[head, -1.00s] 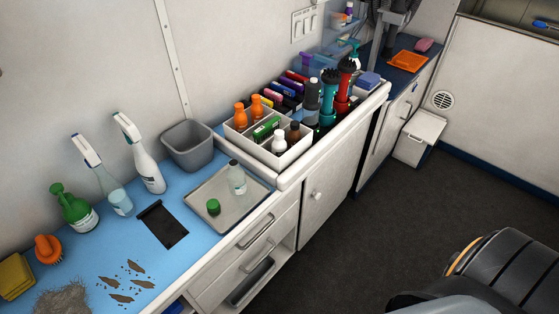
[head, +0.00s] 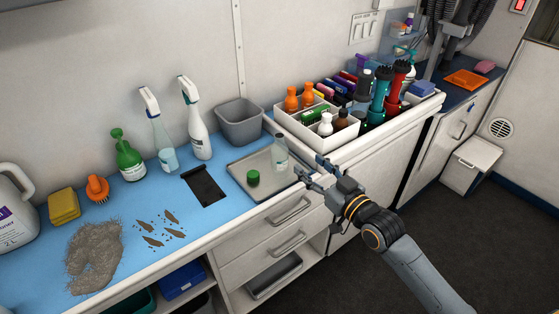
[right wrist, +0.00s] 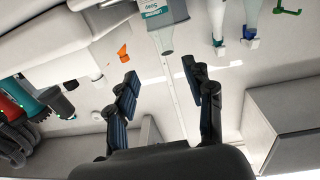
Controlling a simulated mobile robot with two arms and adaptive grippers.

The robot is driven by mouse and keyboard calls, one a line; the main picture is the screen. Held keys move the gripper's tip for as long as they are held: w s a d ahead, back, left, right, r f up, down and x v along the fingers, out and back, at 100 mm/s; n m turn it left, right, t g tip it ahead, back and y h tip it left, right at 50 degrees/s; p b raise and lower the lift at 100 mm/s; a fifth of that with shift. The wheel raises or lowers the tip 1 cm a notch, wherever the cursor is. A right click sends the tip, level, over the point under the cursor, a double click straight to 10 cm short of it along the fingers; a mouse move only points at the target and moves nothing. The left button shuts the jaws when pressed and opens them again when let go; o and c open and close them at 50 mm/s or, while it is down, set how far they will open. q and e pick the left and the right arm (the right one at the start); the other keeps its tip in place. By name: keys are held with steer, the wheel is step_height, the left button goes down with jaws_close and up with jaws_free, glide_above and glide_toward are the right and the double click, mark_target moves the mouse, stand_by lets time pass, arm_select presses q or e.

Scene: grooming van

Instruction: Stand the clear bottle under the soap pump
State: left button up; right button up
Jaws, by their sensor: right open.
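The clear bottle (head: 280,155) stands upright and uncapped on the grey tray (head: 240,165) on the blue counter. A green cap (head: 253,178) lies on the tray beside it. My right gripper (head: 309,172) is open and empty, just right of the bottle at the counter's front edge. In the right wrist view, which is upside down, the bottle (right wrist: 158,20) with its "Soap" label is ahead of the open fingers (right wrist: 160,72), apart from them. My left gripper is not in view.
A grey bin (head: 240,122) and spray bottles (head: 199,140) stand along the wall.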

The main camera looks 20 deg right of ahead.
mark_target(282, 142)
steer(key=x, duration=0.8)
steer(key=shift+s+a+r, duration=0.1)
steer(key=shift+a+r, duration=0.05)
steer(key=shift+w+a+r, duration=0.15)
steer(key=shift+w, duration=0.25)
steer(key=x, duration=0.4)
steer(key=shift+w+a+p, duration=0.25)
steer(key=shift+a+p, duration=0.1)
steer(key=shift+p, duration=0.05)
jaws_close()
steer(key=shift+r, duration=0.1)
